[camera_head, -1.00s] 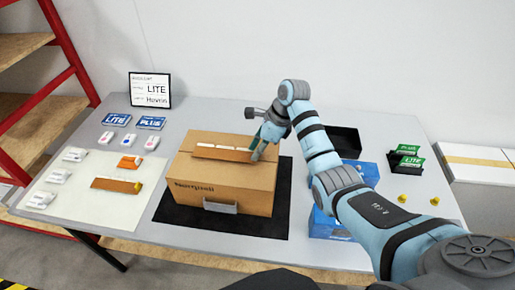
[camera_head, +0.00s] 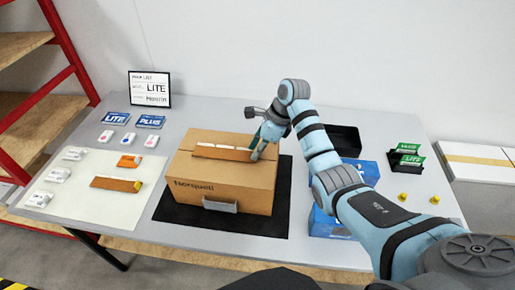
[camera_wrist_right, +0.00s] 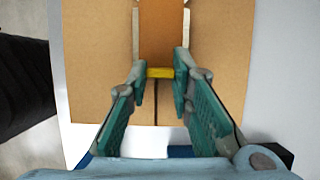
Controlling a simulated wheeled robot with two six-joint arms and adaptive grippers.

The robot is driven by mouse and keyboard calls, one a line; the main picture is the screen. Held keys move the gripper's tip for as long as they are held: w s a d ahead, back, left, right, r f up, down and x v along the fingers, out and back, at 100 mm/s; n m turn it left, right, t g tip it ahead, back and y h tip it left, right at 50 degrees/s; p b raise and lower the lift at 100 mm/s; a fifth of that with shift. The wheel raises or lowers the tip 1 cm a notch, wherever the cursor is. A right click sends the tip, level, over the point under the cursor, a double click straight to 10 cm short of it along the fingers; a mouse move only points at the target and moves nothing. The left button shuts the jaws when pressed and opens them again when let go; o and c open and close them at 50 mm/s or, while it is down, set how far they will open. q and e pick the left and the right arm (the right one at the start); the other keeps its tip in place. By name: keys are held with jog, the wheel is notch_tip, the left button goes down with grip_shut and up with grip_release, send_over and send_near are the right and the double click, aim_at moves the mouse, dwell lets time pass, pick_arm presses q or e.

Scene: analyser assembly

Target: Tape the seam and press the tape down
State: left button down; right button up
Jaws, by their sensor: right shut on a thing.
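A closed brown carton (camera_head: 222,185) stands on a black mat (camera_head: 180,213) in the middle of the table. A brown tape strip (camera_head: 222,153) with a yellow end lies along its top; pale patches show along the strip's far edge. My right gripper (camera_head: 262,145) is low over the right end of the carton top. In the right wrist view my right gripper (camera_wrist_right: 160,80) is shut on the strip's yellow end (camera_wrist_right: 160,72). The dark seam (camera_wrist_right: 155,110) runs on from there toward the wrist. A second brown strip (camera_head: 112,184) with a yellow end lies on the pale mat at left. My left gripper is out of view.
The pale mat (camera_head: 110,215) also holds white packets and a small orange item (camera_head: 130,161). Blue cards (camera_head: 150,122) and a sign (camera_head: 150,89) are behind. A black tray (camera_head: 343,140), a blue box (camera_head: 325,222) and green cards (camera_head: 408,160) are at right, partly behind my arm.

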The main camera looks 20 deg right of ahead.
jog(key=o, duration=0.9)
jog(key=shift+r, duration=0.1)
notch_tip(320, 180, up, 7)
jog(key=p, duration=0.5)
jog(key=shift+p, duration=0.35)
